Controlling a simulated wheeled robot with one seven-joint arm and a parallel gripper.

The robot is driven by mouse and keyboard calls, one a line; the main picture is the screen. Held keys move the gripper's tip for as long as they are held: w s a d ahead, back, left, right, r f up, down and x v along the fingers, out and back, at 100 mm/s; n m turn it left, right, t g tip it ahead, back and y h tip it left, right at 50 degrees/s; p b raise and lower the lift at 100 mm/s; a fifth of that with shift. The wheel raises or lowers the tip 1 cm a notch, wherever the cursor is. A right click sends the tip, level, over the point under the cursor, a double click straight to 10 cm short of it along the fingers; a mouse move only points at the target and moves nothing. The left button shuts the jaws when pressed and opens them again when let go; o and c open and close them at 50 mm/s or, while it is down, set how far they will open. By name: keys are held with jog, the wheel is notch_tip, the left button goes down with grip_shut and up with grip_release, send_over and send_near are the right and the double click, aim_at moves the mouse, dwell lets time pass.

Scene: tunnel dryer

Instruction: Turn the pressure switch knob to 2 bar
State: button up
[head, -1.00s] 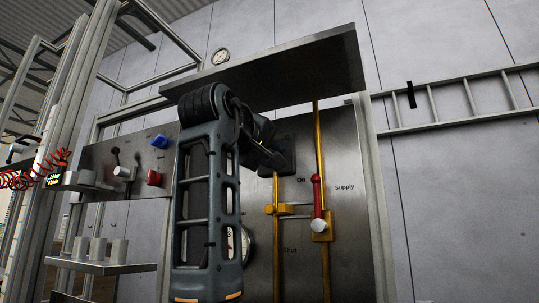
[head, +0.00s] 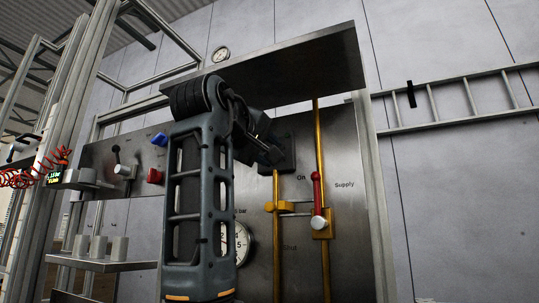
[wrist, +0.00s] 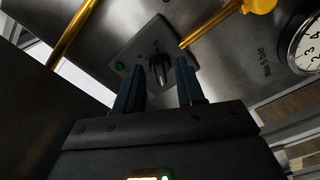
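In the head view the switch plate (head: 288,152) is partly hidden behind my gripper (head: 268,152). In the wrist view my gripper (wrist: 159,75) is open, with one finger on each side of the knob in the picture. The knob looks at or just beyond the fingertips; I cannot tell the exact depth or any contact.
A pressure gauge (head: 243,243) sits below the switch and is partly hidden by my arm. Yellow pipes (head: 320,150) and a red-handled valve (head: 317,190) are close on the right. A metal canopy (head: 300,72) hangs overhead.

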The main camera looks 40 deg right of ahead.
jog(key=b+v, duration=0.1)
jog(key=v, duration=0.5)
jog(key=shift+a+f, duration=0.1)
jog(key=shift+f, duration=0.05)
dwell(0.3)
